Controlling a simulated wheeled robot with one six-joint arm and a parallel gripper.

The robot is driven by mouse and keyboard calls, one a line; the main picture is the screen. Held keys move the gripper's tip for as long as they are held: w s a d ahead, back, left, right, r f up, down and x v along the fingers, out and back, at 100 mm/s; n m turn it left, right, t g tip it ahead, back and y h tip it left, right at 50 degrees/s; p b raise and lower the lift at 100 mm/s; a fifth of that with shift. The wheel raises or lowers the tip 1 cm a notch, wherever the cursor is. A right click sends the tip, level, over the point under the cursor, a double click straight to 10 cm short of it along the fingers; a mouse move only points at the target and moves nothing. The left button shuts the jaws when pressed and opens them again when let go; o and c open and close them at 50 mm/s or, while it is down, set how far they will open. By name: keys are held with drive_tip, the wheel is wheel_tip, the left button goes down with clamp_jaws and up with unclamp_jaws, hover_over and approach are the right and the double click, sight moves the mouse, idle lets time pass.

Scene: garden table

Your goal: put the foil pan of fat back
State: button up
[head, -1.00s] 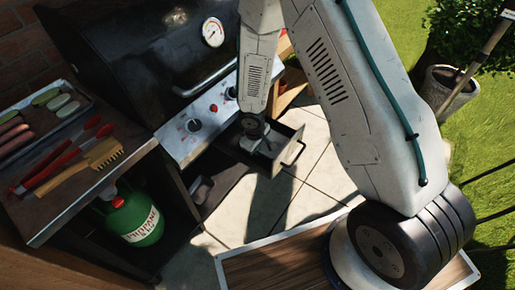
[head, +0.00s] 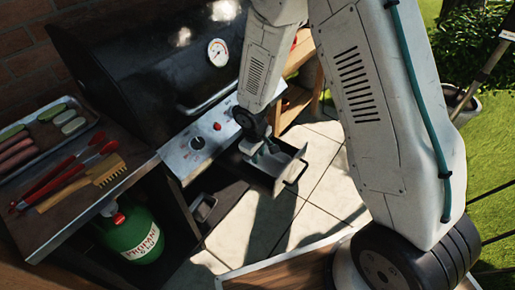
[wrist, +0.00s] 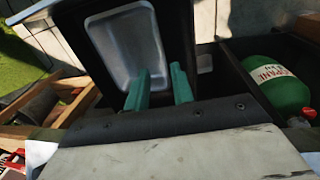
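The foil pan (wrist: 122,45) is a shallow silver-grey tray with rounded corners. In the wrist view it sits inside a dark drawer (wrist: 182,22). In the head view the pulled-out drawer (head: 295,172) is below the grill, and the pan is mostly hidden by my arm. In the head view my gripper (head: 264,150) is over the drawer.
The black grill (head: 135,70) stands behind the drawer. A side shelf (head: 120,165) holds a tray (head: 75,140) of food, red tongs and a brush (head: 90,180). A green propane tank (head: 130,238) stands below. Clear paving (head: 245,225) lies in front.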

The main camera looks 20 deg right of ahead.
drive_tip(key=s+d+r+m, duration=0.1)
drive_tip(key=s+d+r, duration=0.15)
drive_tip(key=r, duration=0.55)
drive_tip(key=s+d+r+m, duration=0.1)
drive_tip(key=s+r+m, duration=0.15)
drive_tip(key=r, duration=0.55)
drive_tip(key=s+d+r, duration=0.2)
drive_tip(key=s+r, duration=0.1)
drive_tip(key=r, duration=0.5)
drive_tip(key=s+d+r+m, duration=0.1)
drive_tip(key=s+r+m, duration=0.1)
drive_tip(key=s+r, duration=0.3)
drive_tip(key=s+d+r+m+y, duration=0.1)
drive_tip(key=s+r, duration=0.5)
drive_tip(key=s, duration=0.8)
drive_tip(key=shift+s+d+m, duration=0.25)
drive_tip(key=shift+d+m, duration=0.05)
drive_tip(key=shift+m, duration=0.05)
